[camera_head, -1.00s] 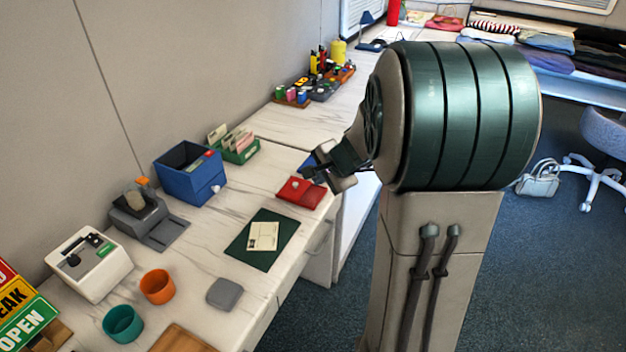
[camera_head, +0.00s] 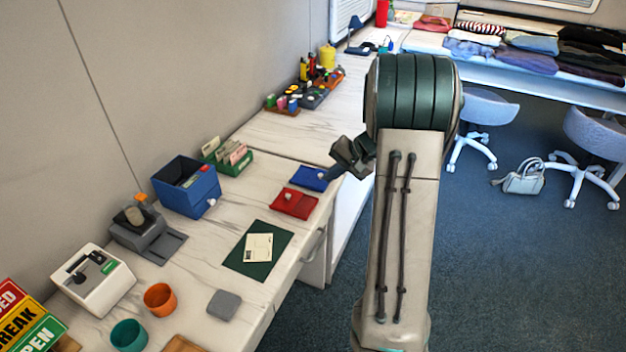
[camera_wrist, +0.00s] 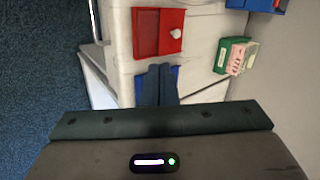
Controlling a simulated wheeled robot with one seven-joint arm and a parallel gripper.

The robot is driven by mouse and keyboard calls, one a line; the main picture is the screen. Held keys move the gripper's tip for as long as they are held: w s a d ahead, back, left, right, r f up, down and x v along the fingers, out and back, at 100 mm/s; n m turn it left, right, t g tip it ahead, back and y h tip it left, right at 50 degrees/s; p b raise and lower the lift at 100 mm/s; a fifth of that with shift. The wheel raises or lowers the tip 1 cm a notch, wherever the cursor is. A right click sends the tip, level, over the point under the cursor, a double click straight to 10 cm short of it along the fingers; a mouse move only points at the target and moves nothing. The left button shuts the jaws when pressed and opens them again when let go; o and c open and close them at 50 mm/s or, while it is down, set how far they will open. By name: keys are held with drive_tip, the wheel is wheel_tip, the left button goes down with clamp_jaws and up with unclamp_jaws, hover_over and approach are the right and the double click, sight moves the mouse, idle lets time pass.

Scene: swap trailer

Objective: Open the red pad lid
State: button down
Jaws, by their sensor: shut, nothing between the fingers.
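The red pad (camera_head: 300,206) lies on the white desktop near its right edge, a pale knob on its left part. In the wrist view the red pad (camera_wrist: 146,32) shows a darker framed panel beside a brighter part with the knob; this looks like a lid laid open, but I cannot be certain. The blue pad (camera_head: 306,180) lies just behind it. My gripper (camera_head: 338,174) is at the desk's right edge beside the blue pad, apart from the red pad. In the wrist view its fingers (camera_wrist: 158,68) are together and empty, partly covering the blue pad.
A blue box (camera_head: 190,200) and a green card tray (camera_head: 236,166) stand toward the wall. A dark green mat (camera_head: 240,262) with a paper card lies in front of the red pad. Chairs and a handbag (camera_head: 524,183) are on the floor to the right.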

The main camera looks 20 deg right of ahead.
approach(290, 199)
drive_tip(key=shift+s+d+f+p, duration=0.15)
drive_tip(key=shift+s+f, duration=0.05)
drive_tip(key=shift+f, duration=0.35)
drive_tip(key=shift+s+d+f+p, duration=0.15)
drive_tip(key=shift+s+f, duration=0.1)
drive_tip(key=shift+f, duration=0.25)
drive_tip(key=w+a, duration=0.1)
drive_tip(key=w+a+f, duration=0.1)
drive_tip(key=shift+a+f+p, duration=0.15)
drive_tip(key=shift+a+p, duration=0.2)
drive_tip(key=shift+p, duration=0.05)
drive_tip(key=shift+w+a+f, duration=0.2)
drive_tip(key=shift+w+a, duration=0.15)
drive_tip(key=shift+w+d+f+b, duration=0.1)
drive_tip(key=shift+f+b, duration=0.05)
drive_tip(key=shift+b, duration=0.15)
